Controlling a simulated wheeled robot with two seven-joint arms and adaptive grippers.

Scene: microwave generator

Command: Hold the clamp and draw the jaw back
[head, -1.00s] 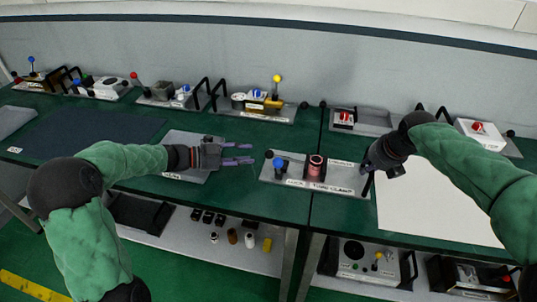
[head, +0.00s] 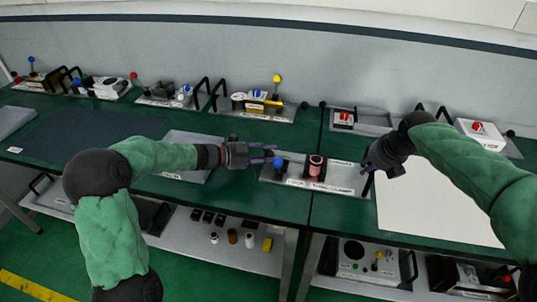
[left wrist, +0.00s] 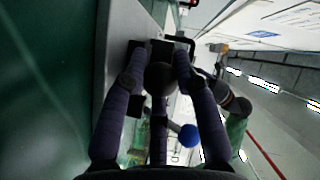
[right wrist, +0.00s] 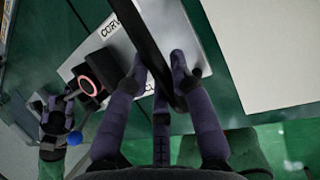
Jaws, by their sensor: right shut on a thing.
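The tube clamp (head: 325,186) is a grey plate with a lettered front edge. It bears a pink tube (head: 315,163) in a dark holder and a lever with a blue knob (head: 278,162). The pink tube's round end also shows in the right wrist view (right wrist: 90,86). My right gripper (head: 376,167) is shut on the black handle (right wrist: 160,40) at the plate's right end. My left gripper (head: 271,153) is at the plate's left end. Its fingers stand apart on both sides of a black ball knob (left wrist: 160,77); I cannot tell if they touch it. The blue knob (left wrist: 188,135) is just beside these fingers.
A white sheet (head: 435,205) lies right of the clamp. A grey plate (head: 190,150) lies behind my left forearm. Several other fixtures with handles and knobs, such as the yellow-knobbed one (head: 277,79), stand along the back. A shelf (head: 190,240) with small parts is below.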

